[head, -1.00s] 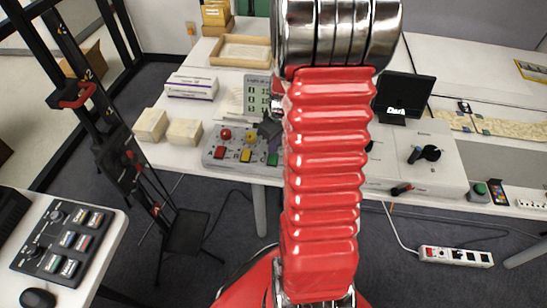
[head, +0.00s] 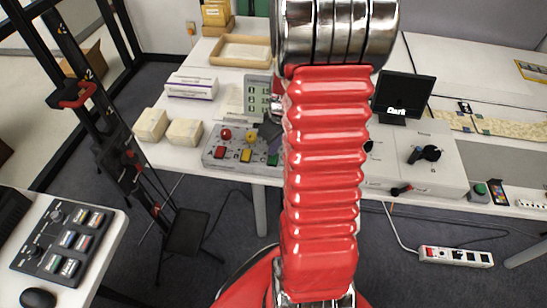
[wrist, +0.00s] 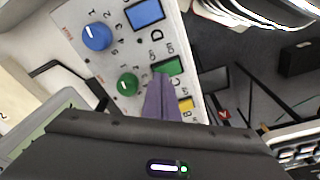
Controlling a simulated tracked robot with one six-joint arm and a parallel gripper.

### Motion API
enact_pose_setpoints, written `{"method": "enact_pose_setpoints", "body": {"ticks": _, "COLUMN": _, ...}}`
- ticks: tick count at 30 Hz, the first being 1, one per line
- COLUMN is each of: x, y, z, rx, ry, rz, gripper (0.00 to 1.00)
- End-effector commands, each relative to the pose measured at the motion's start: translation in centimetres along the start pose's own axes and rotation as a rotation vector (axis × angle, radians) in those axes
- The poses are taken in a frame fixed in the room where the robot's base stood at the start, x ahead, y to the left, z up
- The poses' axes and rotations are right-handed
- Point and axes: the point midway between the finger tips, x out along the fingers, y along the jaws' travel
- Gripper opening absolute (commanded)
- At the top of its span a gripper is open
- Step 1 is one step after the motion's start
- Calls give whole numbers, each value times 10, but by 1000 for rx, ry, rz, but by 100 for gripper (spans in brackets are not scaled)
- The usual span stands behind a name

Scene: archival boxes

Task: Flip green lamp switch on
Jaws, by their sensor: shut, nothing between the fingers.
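The grey control panel (head: 212,147) sits at the front edge of the white table, with red, yellow and green switches. Its green switch (head: 273,159) shows just left of my red arm. In the wrist view the green switch (wrist: 170,66) lies just beyond my purple-grey fingertips (wrist: 160,84), with ON and OFF lettering near it. A round green knob or lamp (wrist: 127,84) is left of the fingertips. My gripper (head: 269,131) is shut and empty, over the panel near the green switch. I cannot tell whether the fingertips touch the switch. My arm hides the panel's right part.
In the wrist view a yellow switch (wrist: 186,104) and a blue switch (wrist: 145,13) flank the green one. A blue knob (wrist: 97,36) is close by. Two cream blocks (head: 167,128) stand left of the panel. A white box with a black knob (head: 430,153) is right of my arm.

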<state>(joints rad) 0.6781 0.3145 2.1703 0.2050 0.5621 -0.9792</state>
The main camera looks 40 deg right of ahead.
Motion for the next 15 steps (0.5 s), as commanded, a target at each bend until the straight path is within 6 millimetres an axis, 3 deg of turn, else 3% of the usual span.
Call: {"method": "enact_pose_setpoints", "body": {"ticks": 15, "x": 6, "y": 0, "z": 1, "rx": 0, "ry": -1, "rz": -1, "gripper": 0}}
